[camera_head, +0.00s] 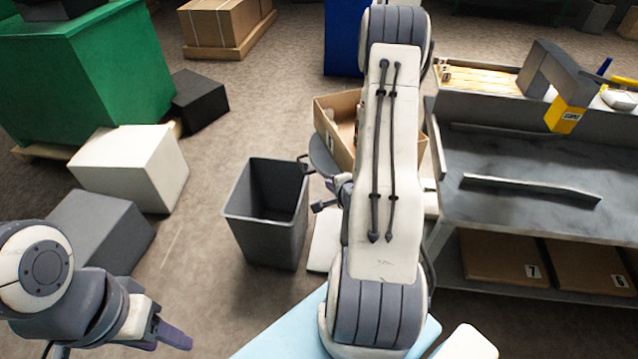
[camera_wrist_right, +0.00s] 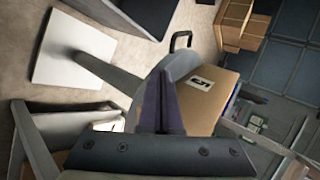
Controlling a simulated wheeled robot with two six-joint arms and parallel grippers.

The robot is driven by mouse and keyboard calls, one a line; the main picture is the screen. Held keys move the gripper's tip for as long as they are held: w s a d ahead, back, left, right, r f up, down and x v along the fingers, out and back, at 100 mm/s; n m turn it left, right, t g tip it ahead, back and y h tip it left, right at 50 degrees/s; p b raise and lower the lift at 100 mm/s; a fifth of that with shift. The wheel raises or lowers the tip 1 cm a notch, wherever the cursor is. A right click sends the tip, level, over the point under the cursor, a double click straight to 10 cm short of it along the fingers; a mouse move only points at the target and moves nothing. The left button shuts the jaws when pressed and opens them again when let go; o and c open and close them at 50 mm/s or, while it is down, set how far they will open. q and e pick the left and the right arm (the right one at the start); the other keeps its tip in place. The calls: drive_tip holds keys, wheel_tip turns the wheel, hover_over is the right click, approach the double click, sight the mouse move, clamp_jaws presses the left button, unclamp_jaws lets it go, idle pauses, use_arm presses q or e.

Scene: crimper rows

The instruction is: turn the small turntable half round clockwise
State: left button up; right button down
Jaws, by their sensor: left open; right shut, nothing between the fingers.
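The small turntable is a grey round disc (camera_head: 322,158) on a post with a white square base (camera_head: 324,240). In the head view my right arm hides much of it. It carries an open cardboard box (camera_head: 338,112). A dark handle (camera_head: 303,163) sticks out at its left rim. The right wrist view shows the disc (camera_wrist_right: 172,72), handle (camera_wrist_right: 181,40), base (camera_wrist_right: 72,58) and labelled box (camera_wrist_right: 203,88). My right gripper (camera_wrist_right: 166,75) is shut and empty, its tips overlapping the disc's edge; contact is unclear. My left gripper (camera_head: 172,338) is open and empty at bottom left, away from the turntable.
A grey bin (camera_head: 266,215) stands just left of the turntable. A workbench (camera_head: 530,165) with boxes on its lower shelf is to the right. White (camera_head: 130,165), grey (camera_head: 100,230) and black (camera_head: 198,100) boxes and a green container (camera_head: 85,75) stand left.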

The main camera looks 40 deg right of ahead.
use_arm(q)
wheel_tip(320, 180, down, 8)
drive_tip(key=b, duration=0.7)
drive_tip(key=shift+f, duration=0.15)
use_arm(e)
drive_tip(key=w+r+x, duration=0.1)
drive_tip(key=x, duration=0.9)
drive_tip(key=shift+d+r, duration=0.15)
drive_tip(key=shift+r, duration=0.15)
use_arm(q)
drive_tip(key=shift+a, duration=0.1)
use_arm(e)
drive_tip(key=shift+w, duration=0.1)
